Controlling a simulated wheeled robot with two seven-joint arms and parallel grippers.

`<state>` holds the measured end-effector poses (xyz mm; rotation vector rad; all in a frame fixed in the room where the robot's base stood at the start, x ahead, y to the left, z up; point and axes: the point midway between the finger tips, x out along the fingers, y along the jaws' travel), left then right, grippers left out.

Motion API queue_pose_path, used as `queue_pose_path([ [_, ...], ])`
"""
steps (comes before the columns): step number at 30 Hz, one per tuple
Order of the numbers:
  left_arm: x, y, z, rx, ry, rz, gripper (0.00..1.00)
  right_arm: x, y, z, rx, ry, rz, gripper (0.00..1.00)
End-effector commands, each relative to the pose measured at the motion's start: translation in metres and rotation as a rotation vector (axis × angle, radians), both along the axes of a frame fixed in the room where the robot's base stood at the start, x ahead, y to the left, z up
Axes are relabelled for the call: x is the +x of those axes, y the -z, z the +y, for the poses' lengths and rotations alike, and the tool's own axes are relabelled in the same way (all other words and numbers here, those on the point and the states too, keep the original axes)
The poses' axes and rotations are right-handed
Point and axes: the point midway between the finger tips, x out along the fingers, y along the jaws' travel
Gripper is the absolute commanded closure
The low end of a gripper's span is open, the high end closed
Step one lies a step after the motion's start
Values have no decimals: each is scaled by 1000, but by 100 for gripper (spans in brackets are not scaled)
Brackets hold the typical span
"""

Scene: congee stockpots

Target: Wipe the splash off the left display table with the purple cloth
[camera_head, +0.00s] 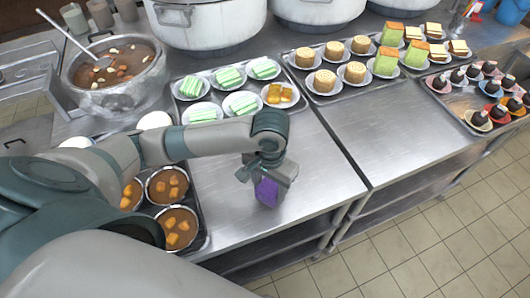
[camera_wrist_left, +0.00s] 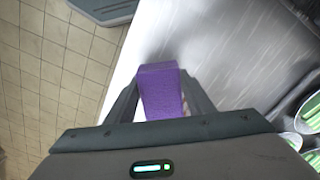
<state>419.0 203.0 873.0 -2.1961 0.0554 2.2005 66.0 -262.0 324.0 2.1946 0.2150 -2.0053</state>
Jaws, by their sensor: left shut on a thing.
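My left gripper (camera_head: 266,184) is shut on the purple cloth (camera_head: 267,193) near the front edge of the left display table (camera_head: 225,172). In the left wrist view the cloth (camera_wrist_left: 161,92) is a purple block between the two fingers, over the table's bright steel top (camera_wrist_left: 215,50) by its edge. I cannot tell whether the cloth touches the top. No splash is clearly visible; the arm and gripper cover part of the table. My right gripper is not in view.
Bowls of brown soup (camera_head: 178,227) stand left of the gripper. A tray of green and white cakes (camera_head: 242,104) lies behind it. A stockpot with a ladle (camera_head: 115,70) is at the back left. The right table (camera_head: 385,125) has a clear front half. Tiled floor lies in front.

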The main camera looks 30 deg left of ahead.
Motion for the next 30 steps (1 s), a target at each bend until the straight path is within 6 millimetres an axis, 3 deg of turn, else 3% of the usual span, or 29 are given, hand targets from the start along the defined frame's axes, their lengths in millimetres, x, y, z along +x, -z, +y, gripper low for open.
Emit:
queue_pose_path([
  [8, 14, -19, 2, -4, 286, 7, 70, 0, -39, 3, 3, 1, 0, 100],
  [21, 48, -42, 27, -10, 1023, 6, 70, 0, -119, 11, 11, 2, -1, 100],
  [30, 62, -45, 47, -1, 1344, -1, 70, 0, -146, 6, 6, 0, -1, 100],
])
